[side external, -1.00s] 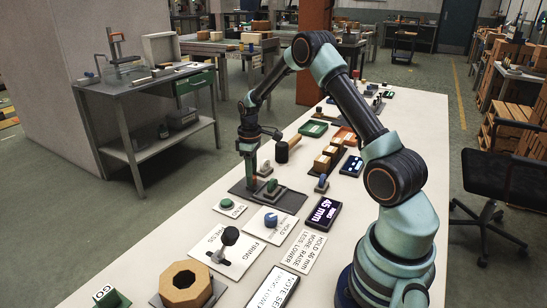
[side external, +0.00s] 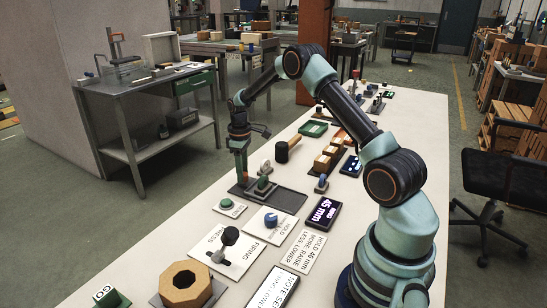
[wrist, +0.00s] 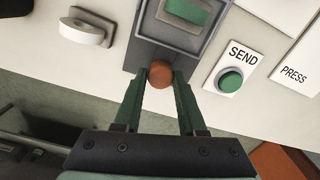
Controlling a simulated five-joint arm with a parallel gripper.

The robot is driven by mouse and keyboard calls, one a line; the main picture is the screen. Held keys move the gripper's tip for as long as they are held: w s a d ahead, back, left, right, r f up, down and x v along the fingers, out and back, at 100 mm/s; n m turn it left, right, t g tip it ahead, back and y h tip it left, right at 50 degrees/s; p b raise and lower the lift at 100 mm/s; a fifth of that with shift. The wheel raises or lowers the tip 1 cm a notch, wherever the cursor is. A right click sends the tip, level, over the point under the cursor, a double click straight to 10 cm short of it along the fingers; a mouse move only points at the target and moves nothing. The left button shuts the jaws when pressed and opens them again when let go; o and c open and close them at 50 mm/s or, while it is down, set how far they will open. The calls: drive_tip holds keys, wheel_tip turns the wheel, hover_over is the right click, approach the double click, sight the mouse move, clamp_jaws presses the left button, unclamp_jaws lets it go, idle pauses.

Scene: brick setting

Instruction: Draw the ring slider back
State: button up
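A dark grey sliding plate (side external: 290,203) lies on the table. On it is a grey carriage with a green block (side external: 263,183), and the block also shows at the top of the wrist view (wrist: 187,10). A round orange-brown knob (wrist: 160,74) sits at the carriage's near end in the wrist view. My gripper (side external: 241,186) is at the plate's left end in the side view. The fingers hide the knob in the side view. I cannot make out a ring for certain.
A white disc-like part (wrist: 82,28) stands beside the plate. A green SEND button (wrist: 230,80) is on the other side. The table's left edge is close to my gripper.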

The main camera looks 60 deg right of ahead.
drive_tip(key=o, duration=0.4)
drive_tip(key=shift+w+r, duration=0.15)
drive_tip(key=shift+w, duration=0.15)
drive_tip(key=shift+c, duration=0.2)
drive_tip(key=shift+s, duration=0.1)
wheel_tip(320, 180, up, 12)
